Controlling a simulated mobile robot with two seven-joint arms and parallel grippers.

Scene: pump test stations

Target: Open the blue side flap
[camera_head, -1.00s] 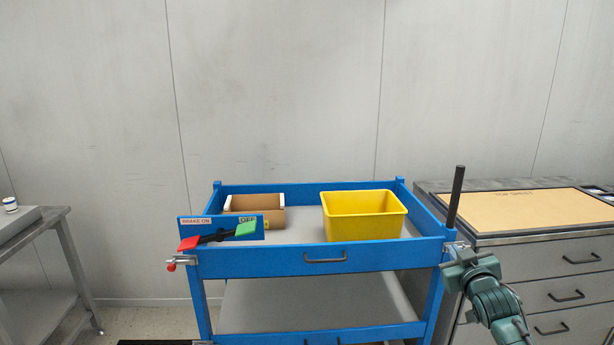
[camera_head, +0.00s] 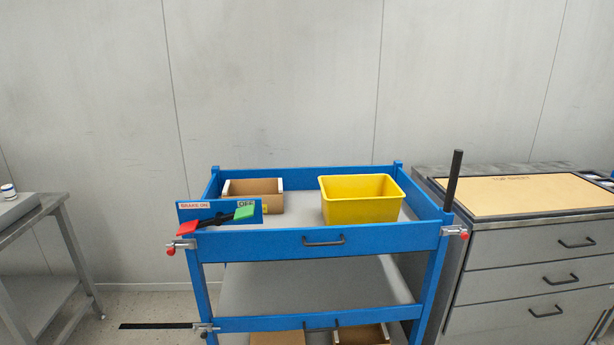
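The blue side flap (camera_head: 270,243) is the upper front panel of the blue cart, with a dark bar handle (camera_head: 323,241). It stands upright and spans the two front posts. A metal latch with a red knob (camera_head: 178,246) sits at its left end, and another latch with a red knob (camera_head: 458,232) sits at its right end. I cannot tell whether either latch is engaged. Neither of my grippers is in view.
A yellow bin (camera_head: 362,205) and a brown-and-white box (camera_head: 254,192) stand on the cart's top deck. A brake sign with a red-and-green lever (camera_head: 218,217) is at the left corner. A black post (camera_head: 453,180) rises at the right. A drawer cabinet (camera_head: 540,258) stands right; a grey table (camera_head: 40,225) left.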

